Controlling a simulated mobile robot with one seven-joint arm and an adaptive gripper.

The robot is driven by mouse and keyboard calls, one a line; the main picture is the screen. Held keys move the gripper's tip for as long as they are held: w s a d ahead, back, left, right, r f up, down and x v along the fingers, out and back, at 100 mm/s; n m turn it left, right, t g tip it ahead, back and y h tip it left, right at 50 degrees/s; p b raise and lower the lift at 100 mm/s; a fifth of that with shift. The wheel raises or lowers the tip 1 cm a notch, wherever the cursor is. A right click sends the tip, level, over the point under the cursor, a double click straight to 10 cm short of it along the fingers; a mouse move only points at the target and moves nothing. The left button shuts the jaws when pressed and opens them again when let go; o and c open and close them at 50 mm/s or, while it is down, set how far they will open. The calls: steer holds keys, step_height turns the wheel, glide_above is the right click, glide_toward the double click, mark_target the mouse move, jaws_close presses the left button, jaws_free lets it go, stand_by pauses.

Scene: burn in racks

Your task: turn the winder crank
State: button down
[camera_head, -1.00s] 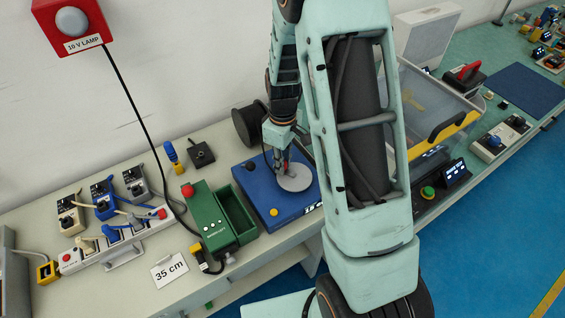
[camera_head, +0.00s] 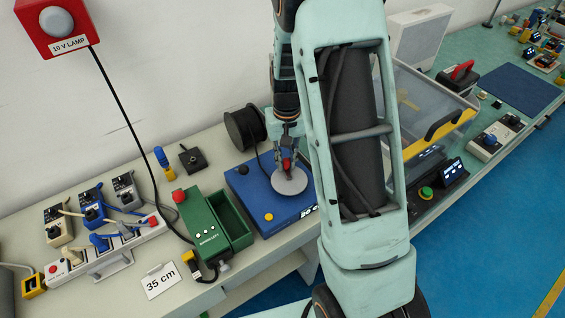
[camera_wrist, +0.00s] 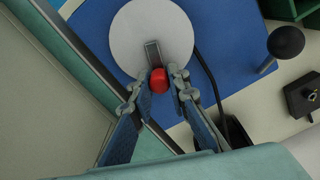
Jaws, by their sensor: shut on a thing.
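The winder is a blue box (camera_head: 248,196) with a round light grey disc (camera_head: 290,184) on its top. A grey crank arm (camera_wrist: 153,54) lies across the disc in the wrist view and ends in a red knob (camera_wrist: 160,80). The red knob (camera_head: 287,164) is at the disc's back side in the head view. My gripper (camera_head: 286,160) is shut on the red knob, pointing down from above. In the wrist view my gripper (camera_wrist: 163,92) has one finger on each side of the knob.
A black-topped post (camera_wrist: 286,42) stands on the blue box. A black spool (camera_head: 243,128) is behind it. A black cable runs beside the disc.

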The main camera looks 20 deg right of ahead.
mark_target(303, 178)
steer(key=m, duration=0.2)
steer(key=d+m, duration=0.2)
steer(key=m, duration=0.1)
steer(key=shift+s+m, duration=0.25)
steer(key=shift+m, duration=0.05)
steer(key=m, duration=0.2)
steer(key=s+d+m, duration=0.1)
steer(key=m, duration=0.2)
steer(key=s+m+p, duration=0.1)
steer(key=m, duration=0.1)
steer(key=m+p, duration=0.1)
steer(key=m, duration=0.1)
steer(key=shift+s+d+r, duration=0.15)
steer(key=shift+s+d, duration=0.05)
steer(key=shift+d, duration=0.15)
steer(key=shift+s+m+p, duration=0.3)
steer(key=shift+m+p, duration=0.1)
steer(key=shift+m, duration=0.45)
steer(key=shift+s+m+p, duration=0.25)
steer(key=shift+m+p, duration=0.1)
steer(key=shift+m, duration=0.55)
steer(key=shift+s+m+p, duration=0.3)
steer(key=shift+m+p, duration=0.1)
steer(key=shift+m, duration=0.45)
steer(key=c, duration=1.8)
jaws_free()
steer(key=shift+c, duration=0.2)
